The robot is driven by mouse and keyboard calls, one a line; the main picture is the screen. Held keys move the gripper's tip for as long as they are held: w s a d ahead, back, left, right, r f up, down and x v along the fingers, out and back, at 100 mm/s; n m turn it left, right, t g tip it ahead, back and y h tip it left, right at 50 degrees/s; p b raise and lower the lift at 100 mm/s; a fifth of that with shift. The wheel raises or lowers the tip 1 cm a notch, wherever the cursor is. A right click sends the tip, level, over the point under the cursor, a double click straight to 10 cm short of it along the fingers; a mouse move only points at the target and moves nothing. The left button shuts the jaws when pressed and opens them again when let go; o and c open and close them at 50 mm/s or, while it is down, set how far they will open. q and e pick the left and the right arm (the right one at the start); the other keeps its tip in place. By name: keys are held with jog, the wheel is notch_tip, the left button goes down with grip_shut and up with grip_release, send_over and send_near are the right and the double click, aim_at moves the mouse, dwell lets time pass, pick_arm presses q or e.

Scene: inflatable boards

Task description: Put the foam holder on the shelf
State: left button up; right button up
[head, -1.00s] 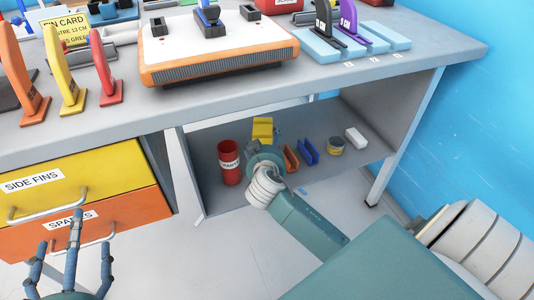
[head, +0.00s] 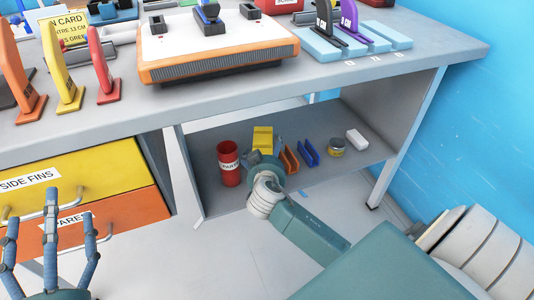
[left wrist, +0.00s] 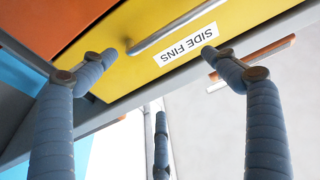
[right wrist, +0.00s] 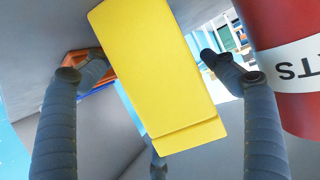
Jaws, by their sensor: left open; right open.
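A yellow block (head: 263,137), which appears to be the foam holder, is at the lower shelf (head: 320,180) under the bench. It fills the middle of the right wrist view (right wrist: 160,70), with a step near one end. My right gripper (right wrist: 148,62) is open, one finger on either side of the block; the right finger shows a small gap, and touch on the left is unclear. In the head view my right wrist hides the fingers and the block's lower part. My left gripper (head: 50,225) is open and empty in front of the drawers.
A red can (head: 229,165) stands left of the block. Orange (head: 290,160) and blue (head: 309,153) clips, a small tin (head: 336,146) and a white block (head: 356,138) lie to the right. A yellow drawer (head: 100,170) and an orange drawer (head: 140,208) are at left.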

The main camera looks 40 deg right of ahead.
jog(key=shift+s+a+r, duration=0.1)
jog(key=p+v, duration=0.3)
jog(key=v, duration=0.9)
pick_arm(q)
notch_tip(320, 180, down, 15)
jog(key=s+a+g+y, duration=0.2)
jog(key=g, duration=0.5)
jog(key=shift+s+a, duration=0.25)
jog(key=shift+s, duration=0.05)
pick_arm(e)
jog(key=s+a+r+n+t+y, duration=0.1)
jog(key=s+a+r+n+y, duration=0.1)
jog(key=a+n+y, duration=0.3)
jog(key=s+a+r+n+t+y, duration=0.1)
jog(key=s+a+r+n+y, duration=0.1)
jog(key=a, duration=1)
jog(key=s+n+y, duration=0.1)
jog(key=n+y, duration=0.1)
jog(key=y, duration=0.1)
jog(key=shift+a+r+n+y, duration=0.2)
jog(key=shift+r+n+y, duration=0.1)
jog(key=shift+n, duration=0.1)
jog(key=shift+s+f, duration=0.1)
